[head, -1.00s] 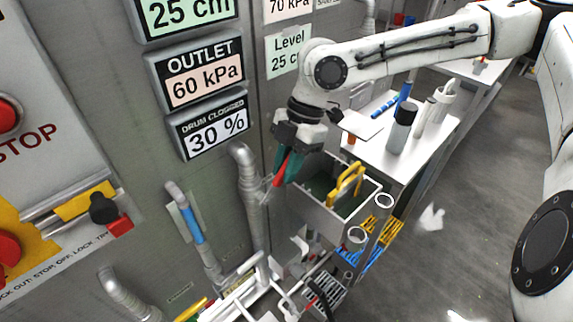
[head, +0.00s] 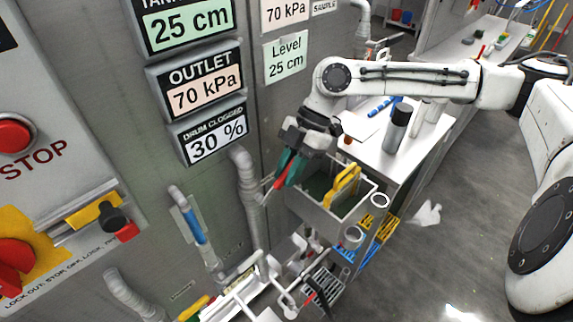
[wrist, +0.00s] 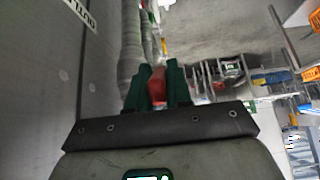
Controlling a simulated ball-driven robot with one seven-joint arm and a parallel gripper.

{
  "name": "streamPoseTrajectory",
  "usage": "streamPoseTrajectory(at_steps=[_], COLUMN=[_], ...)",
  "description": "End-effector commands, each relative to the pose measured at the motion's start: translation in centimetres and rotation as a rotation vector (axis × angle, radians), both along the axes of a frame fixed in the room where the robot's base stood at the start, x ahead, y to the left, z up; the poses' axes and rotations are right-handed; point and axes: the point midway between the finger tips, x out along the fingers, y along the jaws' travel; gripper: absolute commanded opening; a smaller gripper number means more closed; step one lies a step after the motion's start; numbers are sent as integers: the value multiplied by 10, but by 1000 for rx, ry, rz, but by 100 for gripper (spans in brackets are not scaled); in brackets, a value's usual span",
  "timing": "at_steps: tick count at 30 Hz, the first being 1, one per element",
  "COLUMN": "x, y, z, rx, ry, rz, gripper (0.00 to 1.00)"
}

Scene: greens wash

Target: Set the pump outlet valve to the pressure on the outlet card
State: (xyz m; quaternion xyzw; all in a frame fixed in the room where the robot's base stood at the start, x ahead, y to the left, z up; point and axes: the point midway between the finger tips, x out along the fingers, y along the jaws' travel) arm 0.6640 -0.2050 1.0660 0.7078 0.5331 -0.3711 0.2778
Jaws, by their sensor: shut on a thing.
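The outlet display (head: 202,86) on the grey panel reads 70 kPa. A pale card (head: 286,13) at the top edge also reads 70 kPa; its heading is cut off. My gripper (head: 284,172) is shut on a red valve handle (head: 279,178) beside the grey vertical pipe. In the wrist view, the red handle (wrist: 157,88) sits between the two dark green fingers of my gripper (wrist: 157,82). The valve body is mostly hidden.
The STOP button (head: 14,135) is far left.

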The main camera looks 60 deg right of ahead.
Motion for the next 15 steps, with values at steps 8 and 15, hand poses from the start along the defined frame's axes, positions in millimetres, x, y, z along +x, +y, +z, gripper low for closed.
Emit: streamPoseTrajectory(at_steps=[8, 15], x=[0, 0], y=[-2, -2], z=[-3, -3], rx=[47, 45], ry=[-17, -17], rz=[-2, -2], gripper=[0, 0])
